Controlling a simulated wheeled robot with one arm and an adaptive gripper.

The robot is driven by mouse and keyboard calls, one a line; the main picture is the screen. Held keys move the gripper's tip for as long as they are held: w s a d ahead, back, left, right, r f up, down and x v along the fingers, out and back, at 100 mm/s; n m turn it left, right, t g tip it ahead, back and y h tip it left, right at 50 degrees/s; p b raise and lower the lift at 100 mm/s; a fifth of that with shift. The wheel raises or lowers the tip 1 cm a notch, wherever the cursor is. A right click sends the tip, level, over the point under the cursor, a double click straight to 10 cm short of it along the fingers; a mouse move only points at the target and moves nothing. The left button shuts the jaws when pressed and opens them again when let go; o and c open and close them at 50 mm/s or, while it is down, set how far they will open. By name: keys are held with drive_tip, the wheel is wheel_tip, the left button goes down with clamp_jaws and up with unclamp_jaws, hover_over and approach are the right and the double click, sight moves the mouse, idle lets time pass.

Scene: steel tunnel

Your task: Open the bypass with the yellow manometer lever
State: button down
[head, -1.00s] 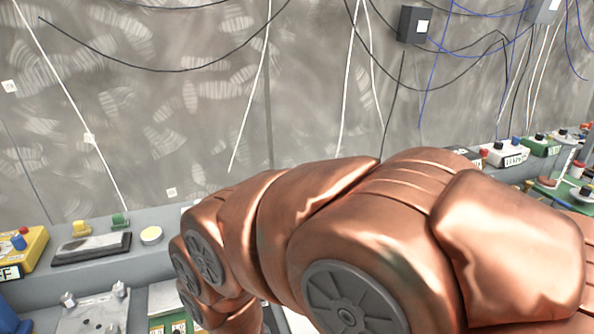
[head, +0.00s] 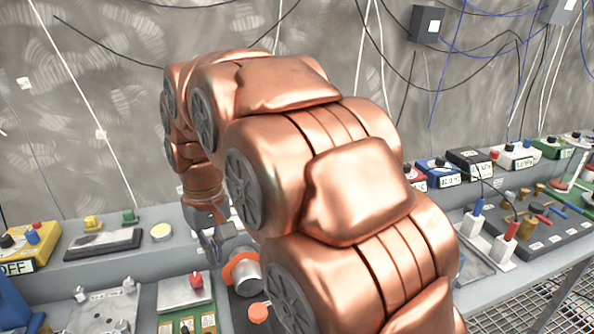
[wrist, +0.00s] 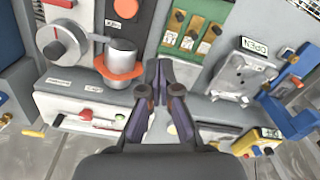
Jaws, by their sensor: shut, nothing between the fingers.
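A dark board (head: 535,235) with brass fittings and small red and blue levers sits at the far right of the head view. Brass-yellow pieces stand on it, but I cannot tell which is the yellow manometer lever. A small yellow handle (wrist: 33,133) shows at the left edge of the wrist view; I cannot tell whether it belongs to that board. My gripper (wrist: 160,68) is shut and empty, beside a grey cylinder (wrist: 122,60) with an orange ring. In the head view my gripper (head: 212,248) is partly hidden, left of that cylinder (head: 245,280).
A yellow box (head: 30,248) marked OFF stands at the left. A panel with a red knob (head: 195,283) lies in front of my gripper. Several instrument boxes, one blue (head: 438,173), line the wall shelf at right. Cables hang on the wall.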

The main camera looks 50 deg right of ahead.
drive_tip(key=w+d+r+m+t, duration=0.1)
drive_tip(key=w+d+r, duration=0.1)
drive_tip(key=w+d, duration=0.7)
drive_tip(key=w+d+r+m+t, duration=0.1)
drive_tip(key=w+d+r, duration=0.2)
drive_tip(key=w+d, duration=0.55)
drive_tip(key=w+d+f+m+h+p, duration=0.1)
drive_tip(key=d, duration=1.2)
drive_tip(key=d+f+m+t+h, duration=0.1)
drive_tip(key=d+f, duration=0.1)
drive_tip(key=d, duration=1.1)
drive_tip(key=shift+w+d+t+p, duration=0.15)
drive_tip(key=shift+w+t+p, duration=0.15)
drive_tip(key=shift+w+p, duration=0.05)
drive_tip(key=shift+f, duration=0.15)
wheel_tip(320, 180, down, 9)
drive_tip(key=b, duration=0.3)
drive_tip(key=shift+s, duration=0.25)
